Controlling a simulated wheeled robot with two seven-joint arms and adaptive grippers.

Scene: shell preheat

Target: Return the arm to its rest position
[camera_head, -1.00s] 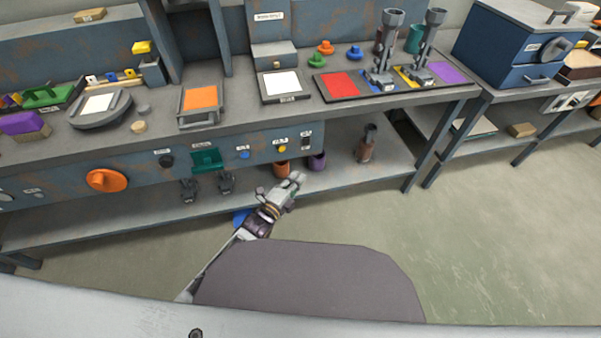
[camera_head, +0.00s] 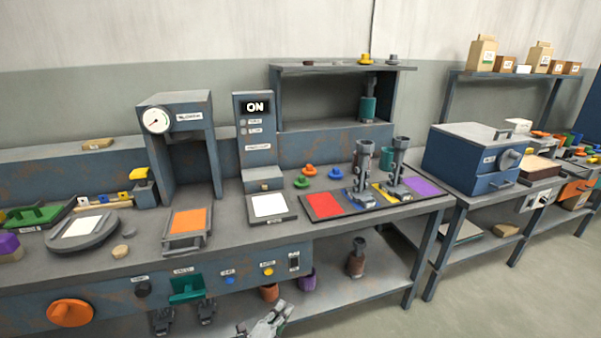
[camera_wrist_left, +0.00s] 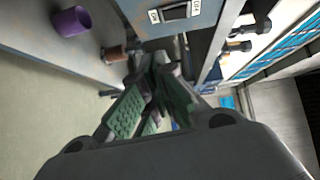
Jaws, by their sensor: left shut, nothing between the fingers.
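My left gripper (camera_head: 270,324) shows at the bottom edge of the head view, in front of the bench's lower shelf and below the control panel. In the left wrist view its two green-padded fingers (camera_wrist_left: 155,100) are closed together with nothing between them. Most of the left arm is below the head view's edge. My right gripper is in neither view. The workbench (camera_head: 330,235) stands in front of me. A display unit (camera_head: 256,120) on it reads ON.
The bench front panel carries an orange knob (camera_head: 70,313) and a green switch (camera_head: 187,288). A blue oven-like box (camera_head: 470,160) stands at right. The floor (camera_head: 480,290) at the lower right is clear.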

